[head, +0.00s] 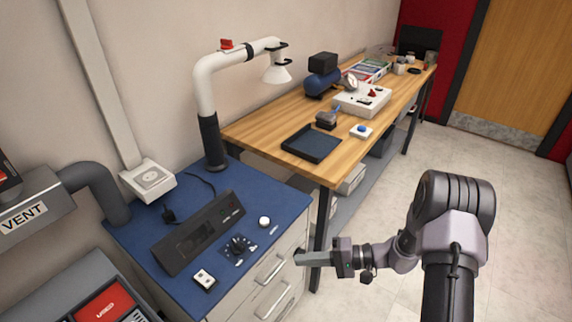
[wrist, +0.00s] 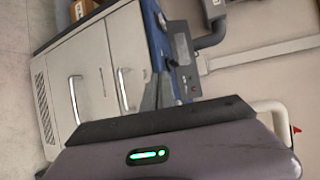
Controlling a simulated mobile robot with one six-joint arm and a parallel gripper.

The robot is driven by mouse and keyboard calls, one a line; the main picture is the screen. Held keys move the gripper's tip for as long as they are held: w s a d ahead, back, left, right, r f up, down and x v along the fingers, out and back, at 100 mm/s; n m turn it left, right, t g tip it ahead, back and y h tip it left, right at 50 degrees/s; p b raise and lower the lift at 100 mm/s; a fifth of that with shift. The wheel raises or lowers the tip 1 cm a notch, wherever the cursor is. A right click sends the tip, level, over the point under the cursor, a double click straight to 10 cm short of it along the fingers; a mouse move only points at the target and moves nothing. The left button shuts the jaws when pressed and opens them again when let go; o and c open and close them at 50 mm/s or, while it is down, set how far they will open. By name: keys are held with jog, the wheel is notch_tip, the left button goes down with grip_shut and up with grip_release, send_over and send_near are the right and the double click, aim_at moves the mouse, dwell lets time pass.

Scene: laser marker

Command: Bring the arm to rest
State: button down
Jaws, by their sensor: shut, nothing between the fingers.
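My gripper (head: 300,258) reaches left from my arm in the head view, with its fingers together and nothing held. Its tips are in front of the drawer side of the blue-topped cabinet (head: 283,207); I cannot tell whether they touch it. My arm is bent, with its large dark joint at the lower right. In the wrist view the gripper body with a green light fills the bottom, and the narrow fingers (wrist: 158,92) point up toward the cabinet (wrist: 100,85), which appears tilted.
A wooden workbench (head: 258,132) stands behind, holding a dark tray (head: 312,144), a white control box (head: 361,99) and other items. A white extraction arm (head: 205,80) rises from the cabinet top. A black console (head: 198,233) lies there. The pale floor (head: 507,190) at right is clear.

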jog(key=s+a+r+n+g+h, duration=0.1)
jog(key=s+r+h, duration=0.2)
jog(key=s+r, duration=0.35)
jog(key=s+a+r+g+h, duration=0.1)
jog(key=s+r+g+h, duration=0.2)
jog(key=r, duration=0.7)
jog(key=s+d+r+m+t+h, duration=0.1)
jog(key=s+d+r+t+h, duration=0.2)
jog(key=s, duration=0.3)
jog(key=s+d+r+m+t+h, duration=0.1)
jog(key=s+d+r+t+h, duration=0.2)
jog(key=s+r, duration=0.3)
jog(key=shift+s+t+h, duration=0.35)
jog(key=shift+t+h, duration=0.15)
jog(key=shift+t, duration=0.3)
